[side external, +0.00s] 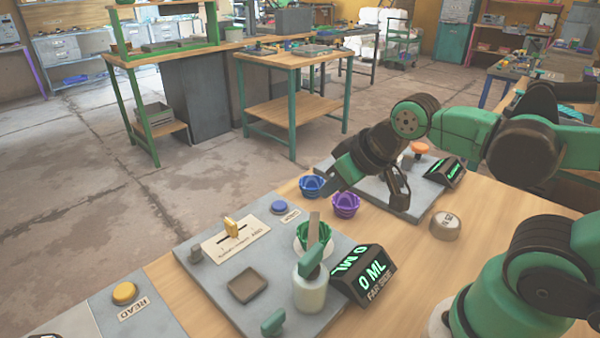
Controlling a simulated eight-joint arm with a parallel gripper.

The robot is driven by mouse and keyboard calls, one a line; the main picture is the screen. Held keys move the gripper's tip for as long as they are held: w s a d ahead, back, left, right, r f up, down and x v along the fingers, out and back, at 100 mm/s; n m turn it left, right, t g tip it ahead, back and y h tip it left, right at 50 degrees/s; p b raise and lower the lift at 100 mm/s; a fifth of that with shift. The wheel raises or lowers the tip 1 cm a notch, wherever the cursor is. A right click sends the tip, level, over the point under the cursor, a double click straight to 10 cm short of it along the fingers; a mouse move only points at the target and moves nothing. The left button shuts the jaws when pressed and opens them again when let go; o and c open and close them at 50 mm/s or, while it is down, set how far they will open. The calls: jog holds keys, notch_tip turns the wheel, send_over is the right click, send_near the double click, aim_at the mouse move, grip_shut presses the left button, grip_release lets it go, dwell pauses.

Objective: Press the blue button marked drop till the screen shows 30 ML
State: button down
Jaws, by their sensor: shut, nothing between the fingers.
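The blue button (279,207) sits at the back right of the near grey panel (190,285), with a small white label (290,216) beside it, too small to read surely. My gripper (400,204) is shut and empty. It points down near the second grey panel, to the right of the blue button and apart from it. Its fingertips are small and dark in this view.
A blue bowl (312,187) and a purple bowl (346,205) stand between the button and my gripper. A green funnel-like cup (313,235) and a white bottle (309,292) stand on the near panel. A yellow button (124,292) is at left, a grey knob (446,226) at right.

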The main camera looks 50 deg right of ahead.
jog(key=m+t+y, duration=0.1)
jog(key=m+t, duration=0.1)
jog(key=m, duration=0.6)
send_over(282, 206)
jog(key=shift+f, duration=0.1)
jog(key=shift+f, duration=4.45)
jog(key=shift+f, duration=0.1)
jog(key=shift+f, duration=0.3)
